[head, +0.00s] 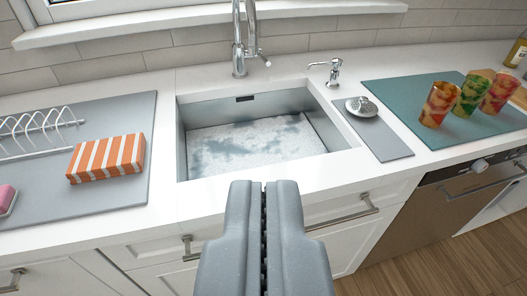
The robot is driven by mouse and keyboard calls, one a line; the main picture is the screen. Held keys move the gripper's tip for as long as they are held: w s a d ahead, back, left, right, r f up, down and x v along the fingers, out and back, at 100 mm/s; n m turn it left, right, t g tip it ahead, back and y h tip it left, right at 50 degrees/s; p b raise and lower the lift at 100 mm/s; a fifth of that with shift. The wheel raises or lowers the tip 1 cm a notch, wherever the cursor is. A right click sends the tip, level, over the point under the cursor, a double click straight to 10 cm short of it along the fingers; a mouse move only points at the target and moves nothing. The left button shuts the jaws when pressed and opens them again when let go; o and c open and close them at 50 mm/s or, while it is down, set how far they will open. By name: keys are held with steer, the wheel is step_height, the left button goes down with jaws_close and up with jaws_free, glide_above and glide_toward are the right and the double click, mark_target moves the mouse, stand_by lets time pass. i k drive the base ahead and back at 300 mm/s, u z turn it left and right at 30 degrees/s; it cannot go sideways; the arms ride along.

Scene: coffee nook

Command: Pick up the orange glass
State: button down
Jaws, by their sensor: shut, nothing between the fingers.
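Several patterned glasses stand upright close together on a teal mat (400,97) at the right of the counter. The leftmost glass (438,103) is mostly orange with red and yellow. The middle glass (470,95) is green with orange-red patches. The right glass (498,93) is red with green and yellow. My gripper (264,186) is shut and empty at the bottom middle, in front of the counter's front edge below the sink. It is well apart from the glasses, to their left.
A sink (255,142) lies ahead, with a faucet (240,45) and a soap pump (334,72) behind it. A grey mat (385,141) carries a scrubber (361,106). Brown floor (440,270) shows at lower right.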

mark_target(442, 96)
steer(key=z, duration=1.15)
steer(key=i, duration=1.15)
steer(key=u, duration=1)
